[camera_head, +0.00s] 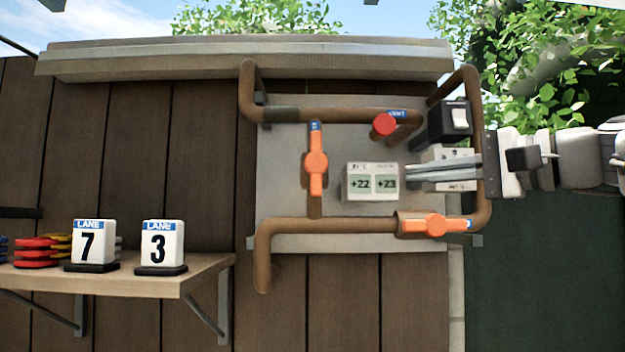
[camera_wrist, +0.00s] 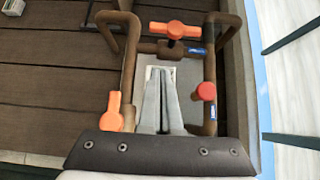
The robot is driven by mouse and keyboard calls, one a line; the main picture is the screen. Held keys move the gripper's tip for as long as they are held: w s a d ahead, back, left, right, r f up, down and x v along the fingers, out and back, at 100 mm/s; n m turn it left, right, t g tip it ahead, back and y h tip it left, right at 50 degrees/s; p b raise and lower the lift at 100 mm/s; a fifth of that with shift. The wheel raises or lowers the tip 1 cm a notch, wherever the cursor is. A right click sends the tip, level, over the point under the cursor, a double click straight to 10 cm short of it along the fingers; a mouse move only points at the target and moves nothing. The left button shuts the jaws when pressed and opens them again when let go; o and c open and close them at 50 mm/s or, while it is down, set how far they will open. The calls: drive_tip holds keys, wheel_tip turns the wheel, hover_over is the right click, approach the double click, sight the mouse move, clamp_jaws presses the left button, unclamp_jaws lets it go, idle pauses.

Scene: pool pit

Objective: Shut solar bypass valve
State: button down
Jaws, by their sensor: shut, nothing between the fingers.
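An orange lever valve (camera_head: 316,172) sits on the short upright pipe between the upper and lower pipes, its handle in line with that pipe. A blue label is at its top; I cannot read it. It also shows in the wrist view (camera_wrist: 176,30), beyond my fingertips. A second orange lever (camera_head: 436,225) lies along the lower pipe and shows at left in the wrist view (camera_wrist: 114,112). My gripper (camera_head: 410,173) comes in from the right, shut and empty, in front of the panel, apart from both levers. Its fingers (camera_wrist: 162,78) partly cover the display in the wrist view.
A display (camera_head: 372,183) reads +22 and +23. A red knob (camera_head: 384,124) on the upper pipe and a black switch box (camera_head: 456,120) are near my gripper. A shelf (camera_head: 200,272) with lane number blocks (camera_head: 163,243) stands at lower left. Room left of the panel is open.

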sight(316, 166)
drive_tip(key=s+a+p+x, duration=0.2)
drive_tip(key=p+x, duration=0.1)
drive_tip(key=x, duration=0.9)
drive_tip(key=shift+w+a, duration=0.25)
drive_tip(key=shift+a, duration=0.05)
drive_tip(key=shift+f, duration=0.2)
drive_tip(key=shift+b, duration=0.5)
